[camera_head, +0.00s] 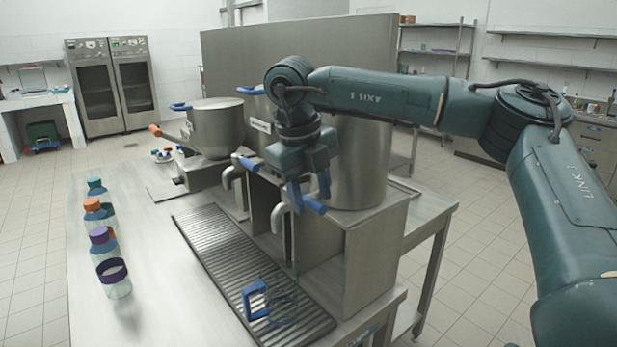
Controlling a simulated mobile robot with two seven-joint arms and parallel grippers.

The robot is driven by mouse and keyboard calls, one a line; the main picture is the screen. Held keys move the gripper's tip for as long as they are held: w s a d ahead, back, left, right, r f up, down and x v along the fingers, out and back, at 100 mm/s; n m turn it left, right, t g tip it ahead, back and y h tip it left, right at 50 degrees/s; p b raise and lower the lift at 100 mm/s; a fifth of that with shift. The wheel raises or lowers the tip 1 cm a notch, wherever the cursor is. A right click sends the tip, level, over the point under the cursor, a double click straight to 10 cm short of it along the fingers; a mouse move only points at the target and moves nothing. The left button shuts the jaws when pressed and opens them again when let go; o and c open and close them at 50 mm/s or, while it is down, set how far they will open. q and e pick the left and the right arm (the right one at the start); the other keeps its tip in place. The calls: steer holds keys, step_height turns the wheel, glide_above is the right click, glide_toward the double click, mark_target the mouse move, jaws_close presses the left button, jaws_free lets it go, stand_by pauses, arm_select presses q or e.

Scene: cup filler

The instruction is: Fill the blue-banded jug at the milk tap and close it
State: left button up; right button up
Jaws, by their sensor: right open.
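The clear jug with a blue handle and blue trim (282,304) stands upright on the ribbed drip grate (215,243), below the nearest tap. I cannot tell its fill level. That tap (279,215) has a lever with a blue grip (314,204). My right gripper (310,190) points down at this lever, with its fingers apart around or just beside the grip; contact is unclear. A second blue-handled tap (228,176) is farther back. I cannot tell from labels which tap is milk. My left gripper is not in view.
Several jars with blue, orange and purple tops stand in a row on the left of the table (165,290). A steel tank (355,165) stands behind the nearest tap, and a smaller pot (215,127) farther back. The table between jars and grate is clear.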

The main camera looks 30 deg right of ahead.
jaws_close()
stand_by(0.5)
steer(key=shift+a, duration=0.1)
stand_by(0.4)
steer(key=a+m, duration=0.1)
steer(key=m, duration=0.2)
steer(key=shift+w+a+g, duration=0.2)
steer(key=shift+a+g, duration=0.1)
steer(key=shift+a, duration=0.1)
steer(key=shift+m, duration=0.3)
